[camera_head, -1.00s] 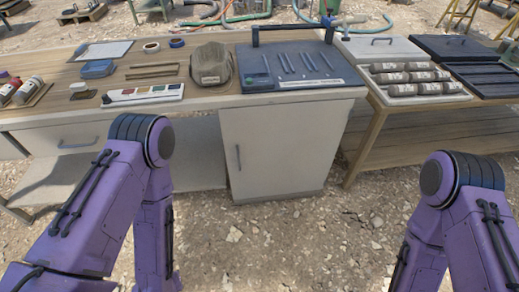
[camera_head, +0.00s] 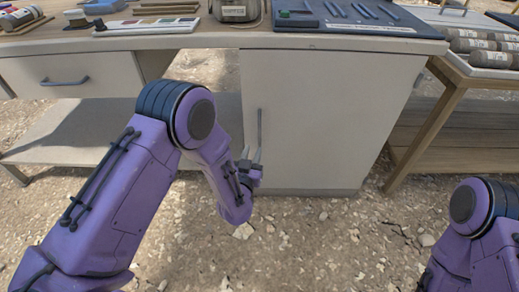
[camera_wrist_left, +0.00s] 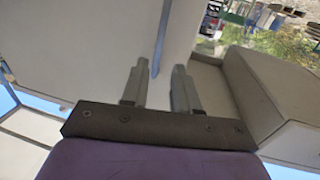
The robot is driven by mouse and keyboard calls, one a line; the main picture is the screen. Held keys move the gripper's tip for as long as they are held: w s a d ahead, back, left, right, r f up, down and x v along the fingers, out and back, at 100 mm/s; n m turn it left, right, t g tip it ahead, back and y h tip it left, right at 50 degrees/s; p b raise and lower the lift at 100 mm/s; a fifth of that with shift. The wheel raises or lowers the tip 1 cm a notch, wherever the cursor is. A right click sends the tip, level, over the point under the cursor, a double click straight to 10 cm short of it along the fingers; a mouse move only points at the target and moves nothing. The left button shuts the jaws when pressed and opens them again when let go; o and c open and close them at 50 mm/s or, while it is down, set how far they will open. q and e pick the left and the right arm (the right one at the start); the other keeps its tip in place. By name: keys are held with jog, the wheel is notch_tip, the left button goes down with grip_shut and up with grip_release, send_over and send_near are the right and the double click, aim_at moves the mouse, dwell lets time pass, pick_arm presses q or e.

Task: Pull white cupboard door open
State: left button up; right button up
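The white cupboard door (camera_head: 325,120) is shut under the workbench, and its thin vertical grey handle (camera_head: 260,128) is near its left edge. My left gripper (camera_head: 255,158) is at the lower part of the handle. In the left wrist view the two fingers of my left gripper (camera_wrist_left: 161,70) are apart. The handle (camera_wrist_left: 163,38) shows as a blue-grey bar whose end reaches between the fingertips; I cannot see it touching either finger. My right arm is at the lower right, and its gripper is out of view.
A drawer (camera_head: 70,75) is at the left. A wooden table (camera_head: 460,85) with several cylinders stands at the right.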

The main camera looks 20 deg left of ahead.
aim_at(259, 132)
pick_arm(q)
jog(key=w, duration=0.3)
jog(key=w+b, duration=0.1)
jog(key=w, duration=0.3)
jog(key=w+b, duration=0.1)
jog(key=w, duration=0.2)
jog(key=shift+w+a+r, duration=0.15)
jog(key=shift+w+a, duration=0.25)
grip_shut()
